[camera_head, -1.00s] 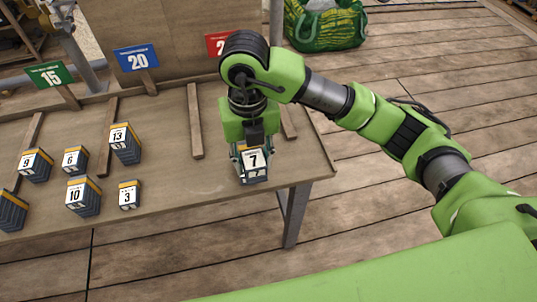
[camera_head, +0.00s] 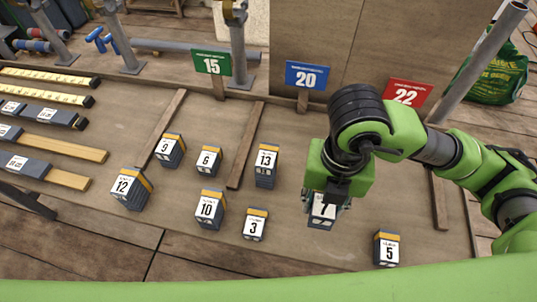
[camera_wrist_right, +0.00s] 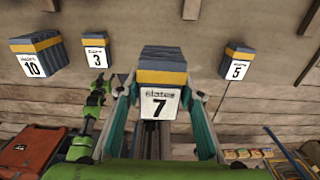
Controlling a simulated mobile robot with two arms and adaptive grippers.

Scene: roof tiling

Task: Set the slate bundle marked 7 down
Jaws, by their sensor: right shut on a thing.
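The slate bundle marked 7 (camera_head: 322,213) is dark grey with a white label. My right gripper (camera_head: 324,196) is shut on it. In the right wrist view the bundle (camera_wrist_right: 161,78) stands upright between the two fingers (camera_wrist_right: 160,112), with a yellow band and its label facing the camera. The gripper partly covers it in the head view. The bundle is over the worktable (camera_head: 290,235), right of bundle 13 and left of bundle 5. I cannot tell whether it touches the tabletop. A small green arm part, perhaps my left arm, shows in the wrist view.
Bundles 3 (camera_head: 255,224), 10 (camera_head: 209,208) and 13 (camera_head: 265,165) stand to the left, bundle 5 (camera_head: 386,248) to the right. Signs 15 (camera_head: 212,63), 20 (camera_head: 306,76) and 22 (camera_head: 407,94) line the back. Bare tabletop lies between bundles 3 and 5.

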